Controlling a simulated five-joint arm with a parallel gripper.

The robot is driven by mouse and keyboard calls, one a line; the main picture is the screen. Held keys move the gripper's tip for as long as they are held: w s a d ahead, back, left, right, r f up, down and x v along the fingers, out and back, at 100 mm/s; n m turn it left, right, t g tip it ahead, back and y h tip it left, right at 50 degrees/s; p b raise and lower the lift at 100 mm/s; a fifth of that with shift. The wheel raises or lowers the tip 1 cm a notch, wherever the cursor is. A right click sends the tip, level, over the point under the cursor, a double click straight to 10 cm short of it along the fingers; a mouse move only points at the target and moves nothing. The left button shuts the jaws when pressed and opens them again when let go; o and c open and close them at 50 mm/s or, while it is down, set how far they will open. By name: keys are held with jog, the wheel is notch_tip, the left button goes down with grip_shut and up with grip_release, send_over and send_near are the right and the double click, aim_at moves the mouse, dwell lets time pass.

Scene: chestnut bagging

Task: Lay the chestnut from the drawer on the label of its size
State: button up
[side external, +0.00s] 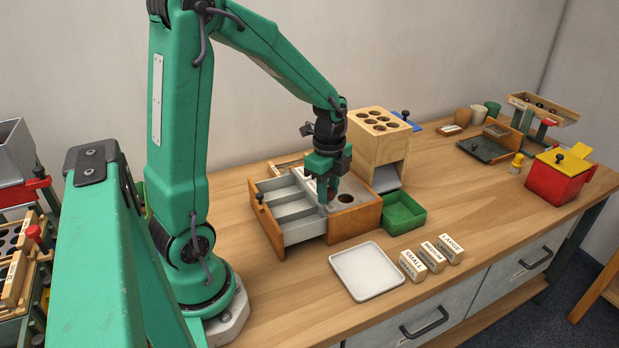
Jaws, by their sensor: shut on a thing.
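A wooden box holds a grey drawer (304,231) with several compartments, pulled out towards the front. My gripper (327,198) points down at the right side of the drawer, by the grey panel with dark round holes. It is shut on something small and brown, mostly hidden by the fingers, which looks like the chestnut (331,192). Three wooden label blocks stand at the front right: SMALL (412,266), MEDIUM (433,257) and LARGE (451,249). I cannot tell the chestnut's size from here.
An empty white tray (366,271) lies left of the labels. A green bin (404,212) sits right of the drawer box. A tall wooden holed box (380,140) stands behind. A red box (560,176) stands far right. Bare table lies right of the labels.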

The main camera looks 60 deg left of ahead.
jog(key=shift+f, duration=0.4)
dwell(0.3)
jog(key=o, duration=1.1)
jog(key=shift+r, duration=0.2)
jog(key=shift+r, duration=2.8)
